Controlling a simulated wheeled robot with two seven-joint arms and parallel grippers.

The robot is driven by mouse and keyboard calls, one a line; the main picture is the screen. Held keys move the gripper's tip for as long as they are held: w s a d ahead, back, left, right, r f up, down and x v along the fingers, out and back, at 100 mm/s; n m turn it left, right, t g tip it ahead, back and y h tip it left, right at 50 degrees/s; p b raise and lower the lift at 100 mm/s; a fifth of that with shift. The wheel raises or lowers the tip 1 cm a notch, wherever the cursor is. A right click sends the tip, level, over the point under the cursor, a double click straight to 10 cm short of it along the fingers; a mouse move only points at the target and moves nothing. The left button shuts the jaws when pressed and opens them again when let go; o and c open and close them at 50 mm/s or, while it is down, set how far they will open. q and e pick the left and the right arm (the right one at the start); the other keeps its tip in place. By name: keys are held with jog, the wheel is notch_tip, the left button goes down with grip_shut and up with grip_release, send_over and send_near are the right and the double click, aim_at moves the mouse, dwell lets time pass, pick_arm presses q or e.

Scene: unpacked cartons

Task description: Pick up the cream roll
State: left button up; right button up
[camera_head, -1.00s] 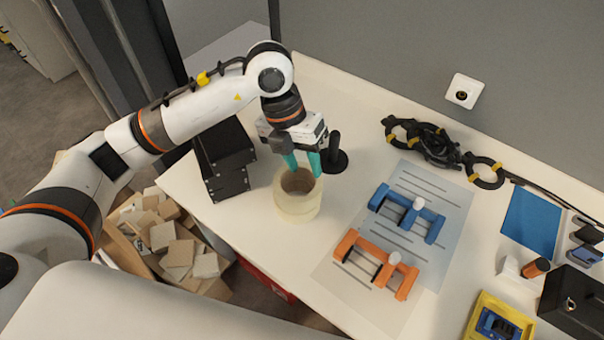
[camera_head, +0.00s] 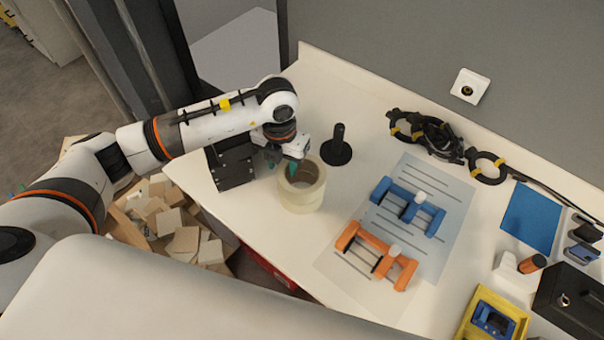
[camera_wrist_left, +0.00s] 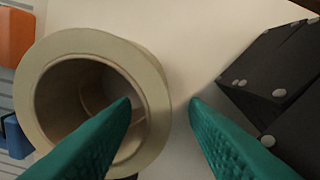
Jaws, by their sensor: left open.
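The cream roll (camera_head: 301,204) stands upright on the white table, its round opening facing up. In the left wrist view the roll (camera_wrist_left: 154,82) fills the left half, with its hollow visible. My left gripper (camera_head: 287,166) is at the roll's upper left rim, with teal fingers spread. In the left wrist view, one fingertip of my open gripper (camera_wrist_left: 160,103) overlaps the opening and the other is outside the roll, over bare table. The roll's near wall lies between them; I cannot tell whether a finger touches it. My right gripper is out of view.
A black box (camera_head: 232,169) stands close left of the roll, and a black stand (camera_head: 337,152) stands behind right. Blue (camera_head: 408,203) and orange (camera_head: 376,252) parts lie on a sheet to the right. A carton of wooden blocks (camera_head: 170,221) is below the table's left edge.

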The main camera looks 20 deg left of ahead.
pick_arm(q)
jog(key=shift+f, duration=0.8)
grip_shut()
jog(key=shift+r, duration=0.1)
notch_tip(320, 180, up, 10)
jog(key=shift+b, duration=0.55)
